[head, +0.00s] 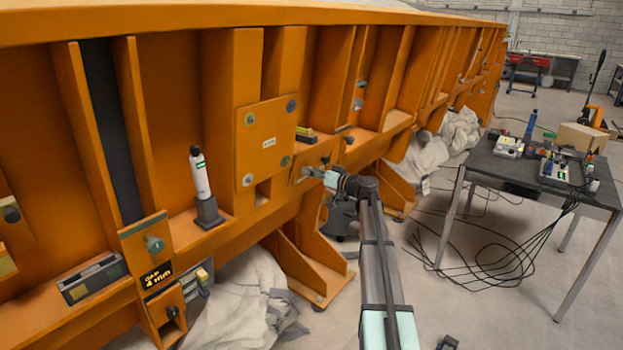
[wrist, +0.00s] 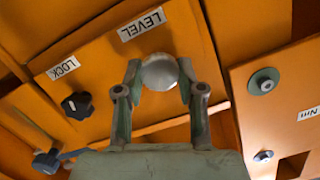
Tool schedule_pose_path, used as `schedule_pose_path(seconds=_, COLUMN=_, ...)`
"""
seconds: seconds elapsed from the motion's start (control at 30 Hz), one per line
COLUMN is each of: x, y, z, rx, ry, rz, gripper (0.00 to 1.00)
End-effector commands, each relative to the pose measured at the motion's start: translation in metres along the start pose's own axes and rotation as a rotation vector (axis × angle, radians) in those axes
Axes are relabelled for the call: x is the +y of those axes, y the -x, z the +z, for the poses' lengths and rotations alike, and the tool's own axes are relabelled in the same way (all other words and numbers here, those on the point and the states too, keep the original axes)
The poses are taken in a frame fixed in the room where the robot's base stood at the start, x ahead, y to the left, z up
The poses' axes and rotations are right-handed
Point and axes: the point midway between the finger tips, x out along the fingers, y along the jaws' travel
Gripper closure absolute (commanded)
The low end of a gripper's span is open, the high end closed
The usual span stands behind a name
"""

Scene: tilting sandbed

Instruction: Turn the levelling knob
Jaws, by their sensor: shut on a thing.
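The levelling knob (wrist: 160,71) is a round pale-grey knob on an orange panel, just below a white LEVEL label (wrist: 142,24). My gripper (wrist: 160,88) has one finger on each side of the knob and is shut on it. The fingers partly cover the knob's sides. In the head view my gripper (head: 317,174) reaches the orange frame from the right, and the knob is too small to tell apart there. A black lock knob (wrist: 77,105) sits to the left, below a LOCK label (wrist: 64,68).
A spirit level (head: 306,135) lies on the ledge above my gripper. A white cylindrical tool (head: 200,175) stands on the ledge to the left. A dark table (head: 480,165) with instruments and hanging cables stands at the right.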

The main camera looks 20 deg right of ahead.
Motion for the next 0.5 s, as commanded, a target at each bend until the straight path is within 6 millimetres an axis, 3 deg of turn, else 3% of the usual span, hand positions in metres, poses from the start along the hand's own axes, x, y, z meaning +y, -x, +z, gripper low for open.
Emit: schedule_pose_path(seconds=0.5, x=0.0036, y=-0.0011, z=0.0006, rx=0.002, ry=-0.482, rz=-0.085, gripper=0.97)
